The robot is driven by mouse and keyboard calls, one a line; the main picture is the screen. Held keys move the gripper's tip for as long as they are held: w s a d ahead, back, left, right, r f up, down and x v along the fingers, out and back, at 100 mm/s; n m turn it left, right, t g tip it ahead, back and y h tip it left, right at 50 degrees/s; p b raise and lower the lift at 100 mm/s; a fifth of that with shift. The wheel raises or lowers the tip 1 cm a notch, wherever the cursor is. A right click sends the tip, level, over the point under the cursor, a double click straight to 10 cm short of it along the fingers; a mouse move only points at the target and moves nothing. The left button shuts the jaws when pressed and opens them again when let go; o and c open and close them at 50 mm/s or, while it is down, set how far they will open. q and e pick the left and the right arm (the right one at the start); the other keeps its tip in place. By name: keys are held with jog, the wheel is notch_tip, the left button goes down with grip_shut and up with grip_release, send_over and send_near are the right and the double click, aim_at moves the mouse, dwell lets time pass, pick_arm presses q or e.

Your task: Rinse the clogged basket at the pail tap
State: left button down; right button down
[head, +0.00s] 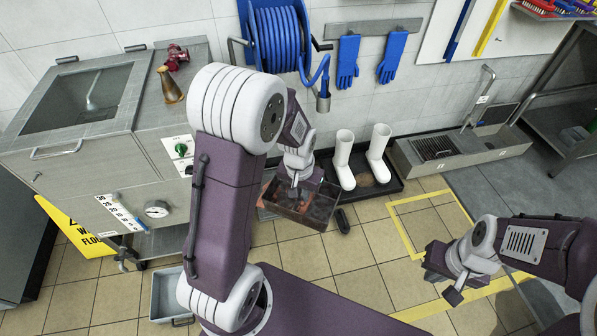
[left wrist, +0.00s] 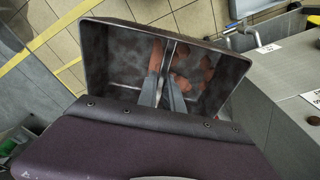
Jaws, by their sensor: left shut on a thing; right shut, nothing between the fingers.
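The basket (head: 315,204) is a dark rectangular box with reddish-brown residue in it. My left gripper (head: 296,188) is shut on it and holds it in front of the boots. In the left wrist view the basket (left wrist: 108,35) shows its open top, and the fingers (left wrist: 166,88) close on its central bar with brown lumps beside it. A bent tap (head: 488,78), which looks like the pail tap, stands over a low steel sink (head: 490,147) with a grate at the right. My right gripper (head: 440,280) is shut and empty, far from the basket.
White boots (head: 344,160) stand in a black tray (head: 385,183) behind the basket. A yellow wet-floor sign (head: 75,230) stands there. Tiled floor with yellow tape is open at the right centre.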

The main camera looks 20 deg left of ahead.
pick_arm(q)
jog(key=shift+s+d, duration=0.1)
jog(key=shift+s, duration=0.1)
jog(key=shift+w, duration=0.2)
jog(key=shift+w+a+p, duration=0.25)
jog(key=shift+w+p, duration=0.1)
jog(key=shift+w, duration=0.05)
jog(key=shift+s, duration=0.1)
jog(key=shift+s+d, duration=0.25)
jog(key=shift+s, duration=0.25)
jog(key=shift+w+a, duration=0.1)
jog(key=shift+w, duration=0.1)
